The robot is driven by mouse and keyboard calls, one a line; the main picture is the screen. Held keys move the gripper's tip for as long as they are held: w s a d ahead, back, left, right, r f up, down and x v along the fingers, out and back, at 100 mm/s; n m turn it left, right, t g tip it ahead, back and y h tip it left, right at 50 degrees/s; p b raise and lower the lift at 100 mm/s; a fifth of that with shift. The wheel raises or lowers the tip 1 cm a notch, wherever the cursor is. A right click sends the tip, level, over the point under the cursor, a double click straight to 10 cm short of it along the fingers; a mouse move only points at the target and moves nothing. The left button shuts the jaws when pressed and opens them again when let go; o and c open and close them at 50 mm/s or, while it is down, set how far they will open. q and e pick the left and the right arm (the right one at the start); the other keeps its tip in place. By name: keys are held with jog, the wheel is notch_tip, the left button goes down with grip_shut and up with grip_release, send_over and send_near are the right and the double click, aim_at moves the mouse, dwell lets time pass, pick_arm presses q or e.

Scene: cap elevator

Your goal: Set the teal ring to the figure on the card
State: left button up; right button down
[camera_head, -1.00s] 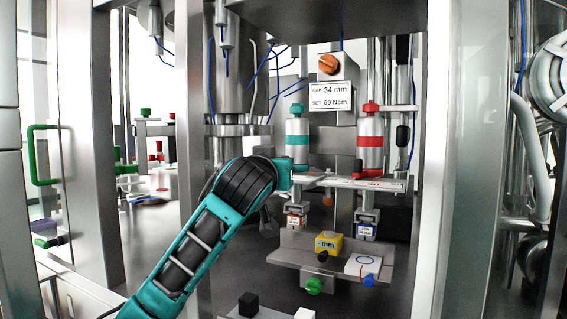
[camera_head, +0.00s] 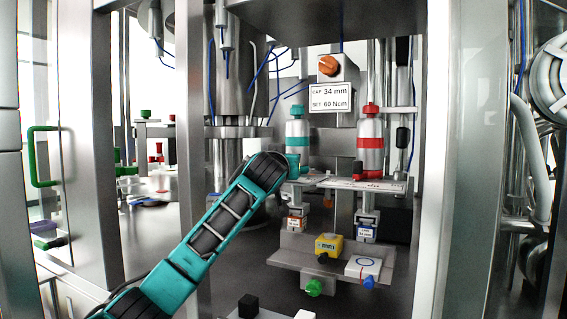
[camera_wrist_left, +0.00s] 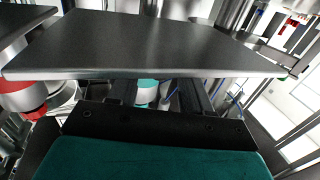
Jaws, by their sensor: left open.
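The white card (camera_head: 330,97) on the machine reads "CAP 34 mm" and "SET 60 Ncm". The teal ring (camera_head: 297,141) is a band around the left upright metal cylinder, below a teal knob (camera_head: 297,111). My left gripper is mostly hidden behind my teal wrist in the head view, close to the base of that cylinder. In the left wrist view my left gripper (camera_wrist_left: 157,97) is open, with dark fingers on either side of the teal ring (camera_wrist_left: 147,83) and a white body seen beyond. Contact cannot be told.
A red-banded cylinder (camera_head: 370,142) stands to the right. A scale plate (camera_head: 375,185) lies beneath the cylinders. A dark plate (camera_wrist_left: 150,45) spans the upper wrist view.

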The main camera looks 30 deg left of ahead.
pick_arm(q)
jog(key=shift+c, duration=0.4)
grip_shut()
